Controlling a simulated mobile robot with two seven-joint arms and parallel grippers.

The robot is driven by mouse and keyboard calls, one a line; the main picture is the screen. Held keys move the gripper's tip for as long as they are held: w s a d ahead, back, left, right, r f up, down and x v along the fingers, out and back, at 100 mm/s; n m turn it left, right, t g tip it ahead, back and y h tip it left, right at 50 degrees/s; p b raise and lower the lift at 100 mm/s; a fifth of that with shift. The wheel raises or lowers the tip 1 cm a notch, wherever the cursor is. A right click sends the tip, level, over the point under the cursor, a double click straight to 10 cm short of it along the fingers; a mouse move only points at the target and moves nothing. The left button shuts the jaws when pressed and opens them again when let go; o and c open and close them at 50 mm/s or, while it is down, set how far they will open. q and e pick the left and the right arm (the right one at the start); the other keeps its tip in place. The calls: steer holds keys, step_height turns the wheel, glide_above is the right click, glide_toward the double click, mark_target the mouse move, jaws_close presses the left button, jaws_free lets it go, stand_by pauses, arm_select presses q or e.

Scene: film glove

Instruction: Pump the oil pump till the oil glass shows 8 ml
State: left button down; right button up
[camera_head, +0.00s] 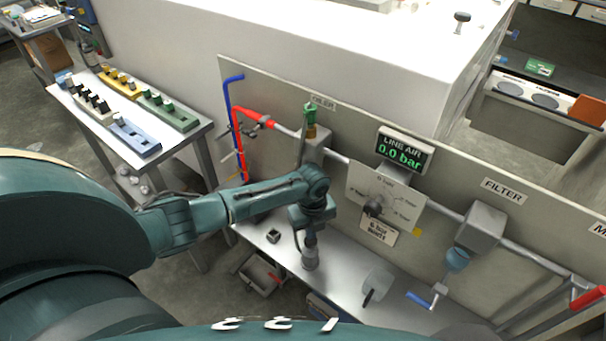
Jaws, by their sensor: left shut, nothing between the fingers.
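The oil pump seems to be the green-topped fitting (310,113) with an amber part (311,131), under a label that seems to read OILER (322,102) on the panel. A grey block (314,149) is below it on the air line. My left arm reaches in from the left and crosses in front of the panel below this fitting. My left gripper (310,262) points down, shut and empty, low over the bench and apart from the fitting. An oil glass and its level cannot be made out; my arm hides the area below the block. My right gripper is out of view.
A display (403,153) reads LINE AIR 0.0 bar above a dial plate (385,196). A filter unit (480,228) is to the right, with a blue-handled lever (422,299). Red and blue pipes (232,120) rise at left. A small black block (272,236) lies on the bench.

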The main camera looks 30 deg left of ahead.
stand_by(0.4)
arm_select(q)
step_height(320, 180, up, 2)
steer(key=shift+r+p, duration=0.1)
steer(key=shift+p, duration=1.05)
step_height(320, 180, up, 2)
steer(key=shift+r, duration=0.9)
